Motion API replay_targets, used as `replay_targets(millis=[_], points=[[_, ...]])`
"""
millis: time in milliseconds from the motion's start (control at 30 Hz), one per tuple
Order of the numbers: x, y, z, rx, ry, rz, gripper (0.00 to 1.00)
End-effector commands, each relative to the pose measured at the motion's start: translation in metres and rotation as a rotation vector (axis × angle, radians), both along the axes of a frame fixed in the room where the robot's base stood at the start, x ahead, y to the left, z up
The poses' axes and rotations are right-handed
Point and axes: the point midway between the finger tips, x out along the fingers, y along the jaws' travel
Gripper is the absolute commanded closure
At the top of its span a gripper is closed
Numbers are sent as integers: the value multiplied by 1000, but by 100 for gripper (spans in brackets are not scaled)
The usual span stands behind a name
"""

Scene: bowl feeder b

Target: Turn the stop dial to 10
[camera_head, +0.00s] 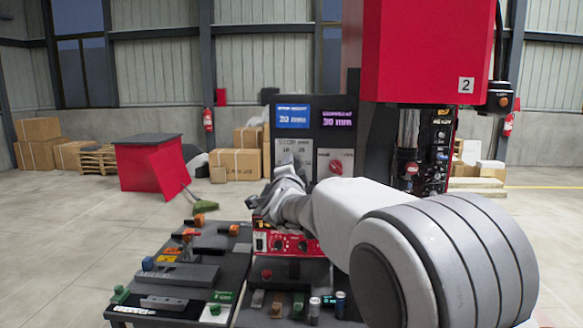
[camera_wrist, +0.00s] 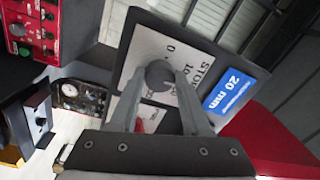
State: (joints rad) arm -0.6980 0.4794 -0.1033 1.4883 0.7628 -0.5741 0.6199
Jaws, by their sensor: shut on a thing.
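The stop dial (camera_wrist: 160,73) is a round dark grey knob on a white label plate (camera_wrist: 174,52) with "STOP" lettering and the numbers 0 and 10 partly readable in the wrist view. My gripper (camera_wrist: 159,82) has one finger on each side of the knob and is shut on it. The knob's exact pointing cannot be made out. The blue display (camera_wrist: 223,92) beside the plate reads 20 mm. In the head view the same display (camera_head: 293,116) stands above the plate (camera_head: 293,148). There my gripper (camera_head: 294,172) and wrist hide the knob.
To the right, a purple display (camera_head: 338,119) reads 30 mm above a red dial (camera_head: 336,167). A red machine head (camera_head: 428,50) hangs at the right. A dark bench (camera_head: 190,275) with several small parts lies in front. Open floor (camera_head: 70,235) is at the left.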

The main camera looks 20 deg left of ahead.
Motion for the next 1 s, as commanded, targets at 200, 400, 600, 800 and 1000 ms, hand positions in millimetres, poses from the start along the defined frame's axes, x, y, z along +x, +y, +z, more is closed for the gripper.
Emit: replay_targets(millis=[200,400,600,800,1000], points=[[0,-1,1,-188,-42,-1,100],[0,-1,0,-323,-73,0,100],[1,-2,0,-414,-93,-1,100],[0,-2,-1,-460,-104,-1,100],[0,-2,-1,-472,-106,-1,100]])
